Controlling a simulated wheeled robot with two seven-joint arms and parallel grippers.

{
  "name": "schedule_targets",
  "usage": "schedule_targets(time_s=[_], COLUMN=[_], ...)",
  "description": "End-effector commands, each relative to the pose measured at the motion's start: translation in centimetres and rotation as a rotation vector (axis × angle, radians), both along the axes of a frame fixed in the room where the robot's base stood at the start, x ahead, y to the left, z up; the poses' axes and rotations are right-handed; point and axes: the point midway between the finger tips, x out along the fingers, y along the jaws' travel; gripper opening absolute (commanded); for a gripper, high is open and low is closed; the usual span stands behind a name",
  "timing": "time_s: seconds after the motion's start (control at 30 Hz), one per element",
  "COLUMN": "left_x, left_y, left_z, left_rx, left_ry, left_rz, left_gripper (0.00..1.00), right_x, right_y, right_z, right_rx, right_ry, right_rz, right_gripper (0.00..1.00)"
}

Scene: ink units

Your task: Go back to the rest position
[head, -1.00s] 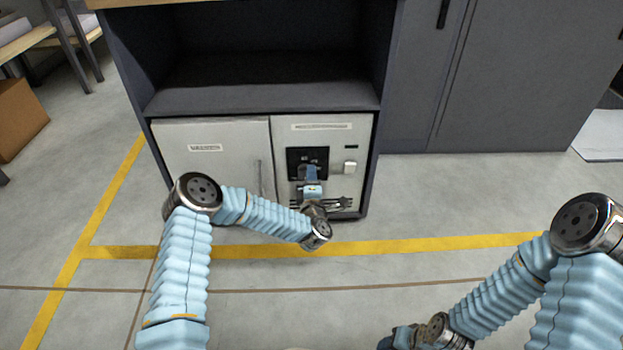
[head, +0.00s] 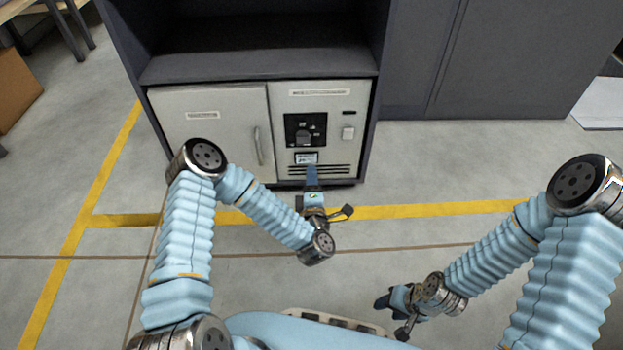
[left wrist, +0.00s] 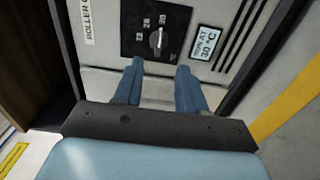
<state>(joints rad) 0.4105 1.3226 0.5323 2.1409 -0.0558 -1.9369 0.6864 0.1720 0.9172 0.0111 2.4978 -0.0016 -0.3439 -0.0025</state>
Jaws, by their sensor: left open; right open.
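My left gripper (head: 312,175) is open and empty in front of the lower part of the white control panel (head: 317,103). In the left wrist view its two blue fingers (left wrist: 157,85) stand apart with nothing between them. A black dial plate with a grey knob (head: 304,131) is on the panel; the knob (left wrist: 156,39) also shows past the fingertips in the left wrist view. A small display (left wrist: 207,42) beside it reads 30 °C. My right gripper (head: 385,302) is low at the bottom right, over the floor, away from the cabinet.
A white door with a handle (head: 258,146) is left of the panel, below an open dark shelf (head: 255,68). Grey cabinets (head: 500,60) stand at the right. A cardboard box (head: 17,90) is at the far left. The floor in front, with yellow lines, is clear.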

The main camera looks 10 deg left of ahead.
Motion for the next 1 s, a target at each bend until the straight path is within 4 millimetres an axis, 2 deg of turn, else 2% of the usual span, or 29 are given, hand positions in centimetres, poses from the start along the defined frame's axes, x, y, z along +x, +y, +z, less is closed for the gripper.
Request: schedule_targets(time_s=[0.47,0.57,0.67,0.77,0.8,0.87,0.9,1.0], left_x=[0.0,-0.1,-0.9,-3.9,-5.8,-9.1,-11.5,-17.3], left_y=[-0.1,-1.0,-3.2,-5.4,-5.9,-6.1,-5.9,-4.7], left_z=[0.0,0.1,-0.5,-2.1,-2.9,-3.9,-4.3,-4.6], left_rx=[0.003,0.045,0.165,0.346,0.420,0.520,0.576,0.672], left_ry=[0.004,0.057,0.206,0.429,0.525,0.663,0.751,0.934], left_rz=[-0.005,-0.072,-0.252,-0.518,-0.633,-0.799,-0.904,-1.137], left_gripper=[0.40,0.40,0.40,0.40,0.40,0.40,0.40,0.40], right_x=[0.0,0.0,0.0,-0.1,-0.1,-0.2,-0.2,-0.3], right_y=[0.0,0.0,0.1,0.2,0.3,0.4,0.4,0.6], right_z=[0.1,0.9,2.7,5.0,5.9,7.1,7.8,9.2], right_rx=[0.000,0.000,0.001,0.001,0.002,0.002,0.003,0.003], right_ry=[0.000,0.000,-0.001,-0.002,-0.001,-0.002,-0.001,-0.001], right_rz=[0.000,0.000,0.002,0.005,0.006,0.007,0.008,0.010], right_gripper=[0.49,0.49,0.49,0.49,0.49,0.49,0.49,0.49])
